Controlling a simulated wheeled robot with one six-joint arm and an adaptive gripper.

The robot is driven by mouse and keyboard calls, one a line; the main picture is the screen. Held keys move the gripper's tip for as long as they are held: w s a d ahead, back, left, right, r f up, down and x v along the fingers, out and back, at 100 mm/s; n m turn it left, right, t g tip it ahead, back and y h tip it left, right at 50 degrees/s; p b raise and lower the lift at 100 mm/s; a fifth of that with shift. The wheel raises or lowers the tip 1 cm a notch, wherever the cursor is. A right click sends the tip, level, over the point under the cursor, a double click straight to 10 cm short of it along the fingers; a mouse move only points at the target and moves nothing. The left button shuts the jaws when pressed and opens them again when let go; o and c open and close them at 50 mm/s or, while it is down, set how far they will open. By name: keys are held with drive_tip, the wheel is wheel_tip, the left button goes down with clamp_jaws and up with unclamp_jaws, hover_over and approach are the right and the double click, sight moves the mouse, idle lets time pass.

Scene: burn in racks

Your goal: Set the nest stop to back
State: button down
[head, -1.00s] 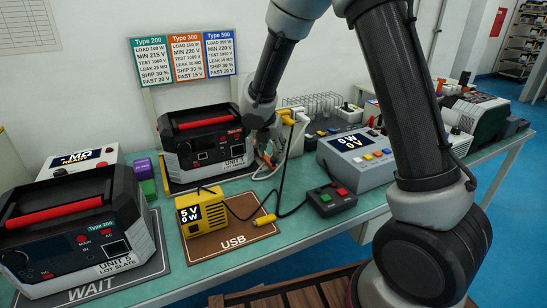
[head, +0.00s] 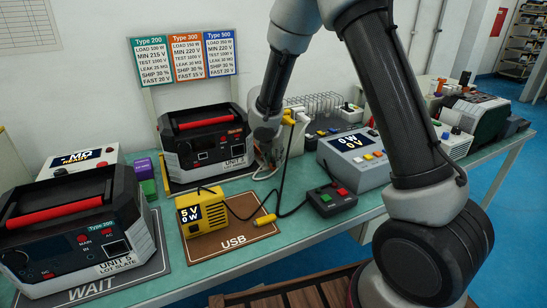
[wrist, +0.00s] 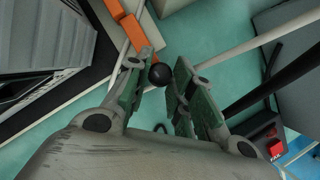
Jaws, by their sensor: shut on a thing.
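My gripper (wrist: 160,78) is shut on a round black knob (wrist: 159,74), seen between its fingertips in the wrist view. An orange bar (wrist: 134,32) lies just beyond the knob; I take bar and knob to be the nest stop, though no label shows. In the head view my gripper (head: 268,157) is low beside the right end of the black Type 300 unit (head: 207,146) and hides the knob. The unit, with a red handle, sits upright in its place at the back of the bench. The stop's setting cannot be read.
White and black cables run close to my gripper. A yellow USB load box (head: 203,213), a small box with red and green buttons (head: 332,199) and a grey meter (head: 354,157) stand nearby. Another unit (head: 76,232) sits on the WAIT mat (head: 163,262) at left.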

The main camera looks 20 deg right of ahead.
drive_tip(key=shift+w+d, duration=0.25)
drive_tip(key=shift+d, duration=1)
drive_tip(key=c, duration=1.2)
unclamp_jaws()
drive_tip(key=shift+d, duration=0.1)
drive_tip(key=v, duration=1.2)
